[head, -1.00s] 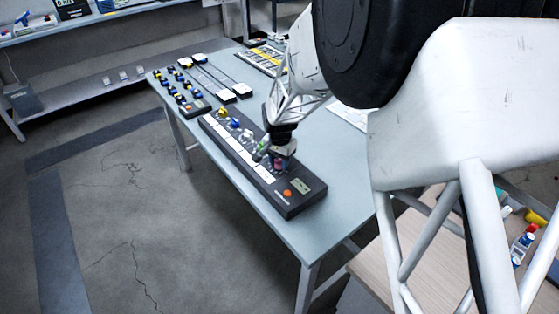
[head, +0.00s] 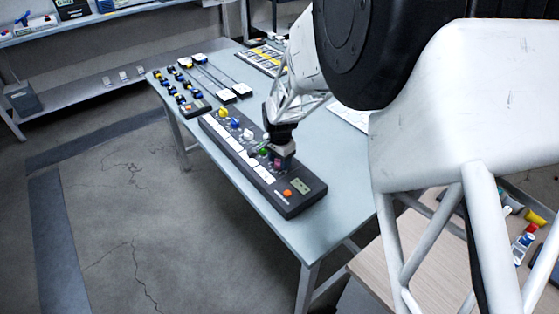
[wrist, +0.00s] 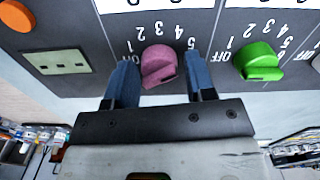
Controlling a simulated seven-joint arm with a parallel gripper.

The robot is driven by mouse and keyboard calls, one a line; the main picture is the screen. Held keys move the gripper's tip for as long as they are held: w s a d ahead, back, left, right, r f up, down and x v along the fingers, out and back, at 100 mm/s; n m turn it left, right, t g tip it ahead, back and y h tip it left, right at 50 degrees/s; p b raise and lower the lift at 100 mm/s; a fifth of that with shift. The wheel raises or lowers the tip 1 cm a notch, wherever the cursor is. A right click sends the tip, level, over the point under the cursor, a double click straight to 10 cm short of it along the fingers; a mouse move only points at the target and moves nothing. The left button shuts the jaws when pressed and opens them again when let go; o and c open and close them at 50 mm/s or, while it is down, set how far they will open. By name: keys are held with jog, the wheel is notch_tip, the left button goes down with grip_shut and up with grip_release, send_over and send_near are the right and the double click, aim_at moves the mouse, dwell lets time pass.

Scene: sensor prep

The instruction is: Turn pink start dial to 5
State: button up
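The pink start dial (wrist: 158,64) sits on the dark control panel (wrist: 88,82), with OFF and the numbers 1 to 5 printed around it. My gripper (wrist: 160,72) is open, with one blue finger on each side of the dial and a small gap showing on both sides. Which number the dial points at I cannot tell. In the head view my gripper (head: 279,160) is down at the panel and mostly hides the pink dial.
A green dial (wrist: 258,62) stands right beside my right finger in the wrist view. An orange button (wrist: 16,15) and a small display (wrist: 57,62) are on the other side. White, blue and yellow (head: 223,113) dials line the panel farther off.

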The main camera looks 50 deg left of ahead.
jog(key=shift+o, duration=0.9)
jog(key=shift+f, duration=0.1)
jog(key=shift+r, duration=3.95)
